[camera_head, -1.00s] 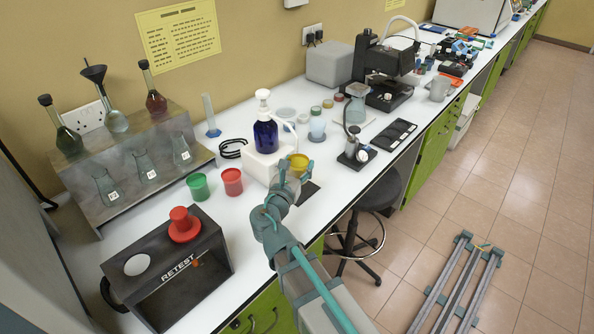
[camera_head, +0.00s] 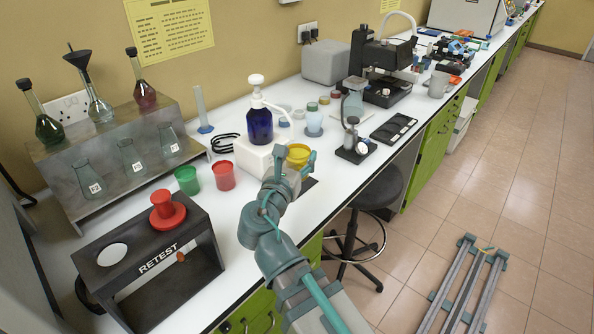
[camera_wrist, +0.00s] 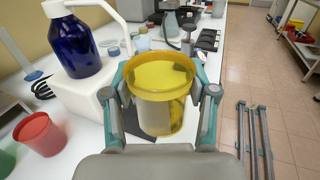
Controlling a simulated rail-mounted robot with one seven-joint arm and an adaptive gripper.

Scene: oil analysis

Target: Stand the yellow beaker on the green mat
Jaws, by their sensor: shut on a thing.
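The yellow beaker (camera_head: 299,153) is in my gripper (camera_head: 295,164), which is shut around its sides. In the wrist view, the beaker (camera_wrist: 161,88) is roughly upright between the fingers of my gripper (camera_wrist: 161,97), with a yellow upper band and a paler, see-through lower part. It is held over the front part of the bench, just right of the white block. A dark flat patch (camera_wrist: 132,124) shows on the bench behind the beaker and fingers; I cannot tell if it is a mat. I cannot make out a clearly green mat.
A white block (camera_head: 248,158) carries a blue pump bottle (camera_head: 260,126) beside the beaker. Green (camera_head: 187,179) and red (camera_head: 222,175) beakers stand to its left, behind the dark RETEST box (camera_head: 150,265). A small instrument (camera_head: 352,143) stands to the right. A stool (camera_head: 376,188) stands below the bench edge.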

